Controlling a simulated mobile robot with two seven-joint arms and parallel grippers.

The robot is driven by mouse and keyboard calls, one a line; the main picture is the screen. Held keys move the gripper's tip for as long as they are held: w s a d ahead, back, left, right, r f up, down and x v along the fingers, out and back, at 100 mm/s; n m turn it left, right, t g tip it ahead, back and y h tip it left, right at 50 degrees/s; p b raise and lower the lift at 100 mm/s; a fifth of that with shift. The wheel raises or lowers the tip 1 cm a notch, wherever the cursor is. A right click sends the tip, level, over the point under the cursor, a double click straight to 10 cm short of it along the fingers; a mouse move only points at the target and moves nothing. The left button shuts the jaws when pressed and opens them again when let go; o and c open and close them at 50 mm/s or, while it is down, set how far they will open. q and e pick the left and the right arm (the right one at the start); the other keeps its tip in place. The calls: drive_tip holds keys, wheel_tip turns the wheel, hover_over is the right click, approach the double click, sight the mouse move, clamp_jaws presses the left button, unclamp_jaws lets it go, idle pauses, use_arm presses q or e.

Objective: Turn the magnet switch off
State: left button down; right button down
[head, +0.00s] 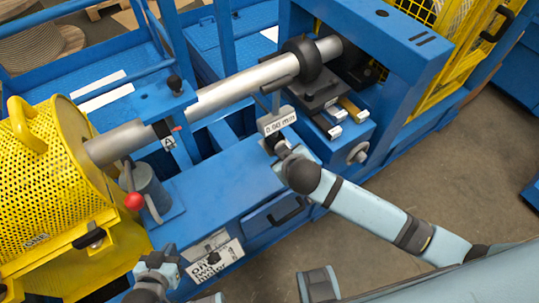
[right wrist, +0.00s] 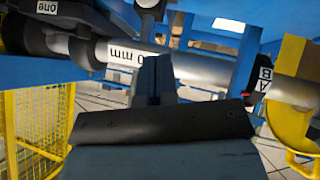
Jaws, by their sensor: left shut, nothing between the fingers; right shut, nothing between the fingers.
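A white plate (head: 232,247) with black lettering and a small dark knob sits on the front of the blue machine. I read "meter" on it, but cannot tell for sure that the knob is the magnet switch. My left gripper (head: 172,264) is shut and empty, just left of the plate. A gauge display (head: 280,121) reading 0.00 mm stands below the steel shaft (head: 240,88). My right gripper (head: 275,146) is shut, close below the display, its tips partly hidden. In the right wrist view, its shut fingers (right wrist: 155,78) point at the display (right wrist: 128,53), seen upside down.
A yellow mesh guard (head: 40,145) stands at the left, with a red-knobbed lever (head: 133,201) beside it. Another yellow guard (head: 452,45) is at the right. The blue machine top (head: 215,185) between the arms is clear. Open floor lies at the lower right.

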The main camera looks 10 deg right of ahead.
drive_tip(key=b+x, duration=0.1)
drive_tip(key=x, duration=0.8)
drive_tip(key=shift+w+f, duration=0.25)
drive_tip(key=shift+f, duration=0.1)
drive_tip(key=shift+d+f, duration=0.2)
drive_tip(key=shift+f, duration=0.4)
drive_tip(key=shift+d+f, duration=0.2)
drive_tip(key=shift+f, duration=0.4)
drive_tip(key=shift+d+f, duration=0.15)
drive_tip(key=shift+f, duration=0.4)
